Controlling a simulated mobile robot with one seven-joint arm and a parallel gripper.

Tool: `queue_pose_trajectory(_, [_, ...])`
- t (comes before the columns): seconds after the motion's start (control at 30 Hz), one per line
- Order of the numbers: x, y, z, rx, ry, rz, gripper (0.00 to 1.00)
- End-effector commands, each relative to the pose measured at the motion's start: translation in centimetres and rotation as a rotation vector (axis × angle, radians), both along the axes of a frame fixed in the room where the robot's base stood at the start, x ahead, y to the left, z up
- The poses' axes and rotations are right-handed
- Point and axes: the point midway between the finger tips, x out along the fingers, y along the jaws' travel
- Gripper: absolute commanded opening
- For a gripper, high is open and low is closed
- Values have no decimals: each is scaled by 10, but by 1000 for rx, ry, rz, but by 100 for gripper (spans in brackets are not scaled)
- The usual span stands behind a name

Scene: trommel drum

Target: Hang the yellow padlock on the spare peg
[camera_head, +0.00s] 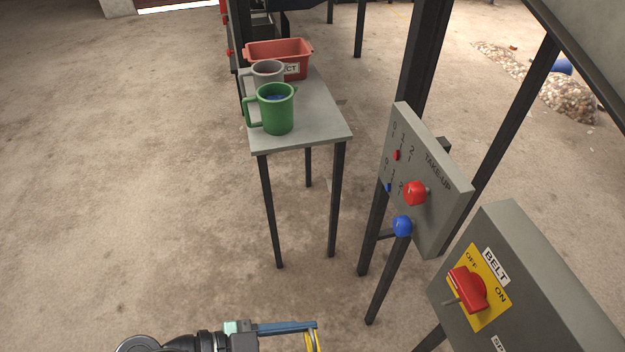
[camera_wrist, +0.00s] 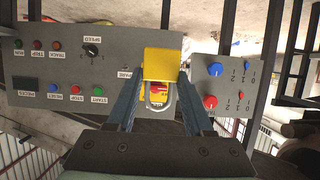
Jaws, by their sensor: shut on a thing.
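The yellow padlock (camera_wrist: 160,65) is between the two fingers of my gripper (camera_wrist: 160,82) in the wrist view. My gripper is shut on its body, and its grey shackle points down the picture toward the palm. In the head view my gripper (camera_head: 314,328) is at the bottom edge, and a small yellow part shows at its tip, cut off by the frame. A short grey rod (camera_head: 450,302) sticks out by the red switch on the belt box.
The grey belt box (camera_head: 545,300) stands at lower right with its red switch (camera_head: 466,290). The take-up panel (camera_head: 440,190) with red and blue knobs is behind it. A table (camera_head: 325,125) holds mugs and a red bin. A control panel (camera_wrist: 60,65) fills the wrist view's left.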

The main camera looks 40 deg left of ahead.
Motion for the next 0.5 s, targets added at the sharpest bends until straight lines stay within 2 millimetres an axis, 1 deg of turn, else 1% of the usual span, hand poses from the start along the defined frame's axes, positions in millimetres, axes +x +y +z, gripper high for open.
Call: queue_pose_trajectory(0.5, [-25, 19, 0, 1, -2, 1, 0])
